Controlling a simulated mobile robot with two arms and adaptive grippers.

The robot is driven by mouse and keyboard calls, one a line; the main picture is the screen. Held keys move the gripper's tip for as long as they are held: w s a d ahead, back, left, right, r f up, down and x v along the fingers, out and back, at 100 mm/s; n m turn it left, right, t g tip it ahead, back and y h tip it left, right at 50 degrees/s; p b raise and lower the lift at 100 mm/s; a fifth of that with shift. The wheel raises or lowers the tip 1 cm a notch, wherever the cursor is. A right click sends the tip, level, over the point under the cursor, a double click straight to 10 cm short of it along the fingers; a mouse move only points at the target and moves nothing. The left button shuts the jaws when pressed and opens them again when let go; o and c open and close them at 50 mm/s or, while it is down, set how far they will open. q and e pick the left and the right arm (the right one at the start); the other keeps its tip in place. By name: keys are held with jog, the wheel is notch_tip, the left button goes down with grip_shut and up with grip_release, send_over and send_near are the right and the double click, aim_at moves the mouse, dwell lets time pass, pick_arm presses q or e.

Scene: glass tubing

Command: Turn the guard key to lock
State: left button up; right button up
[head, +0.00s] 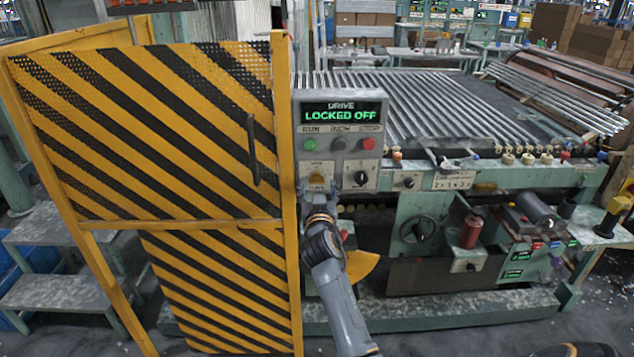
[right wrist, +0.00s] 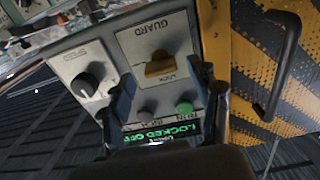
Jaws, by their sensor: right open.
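The guard key (right wrist: 164,76) is a yellow-brown piece on a light plate marked GUARD and LOCK, seen upside down in the right wrist view. In the head view the key (head: 316,178) is on the lower left of the grey control panel (head: 350,98), partly covered by my gripper. My right gripper (head: 318,196) is in front of the panel at the key. In the right wrist view the open right gripper (right wrist: 165,90) has a finger on each side of the key; contact cannot be told. My left gripper is not in view.
The panel display (head: 344,113) reads DRIVE LOCKED OFF, above green, dark and red buttons. A black speed knob (head: 360,178) sits right of the key. A yellow-and-black striped guard door (head: 160,130) with a dark handle (head: 253,150) stands close on the left.

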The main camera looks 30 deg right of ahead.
aim_at(317, 179)
jog(key=shift+x, duration=1.1)
jog(key=shift+c, duration=0.5)
jog(key=c, duration=1.1)
jog(key=shift+o, duration=0.2)
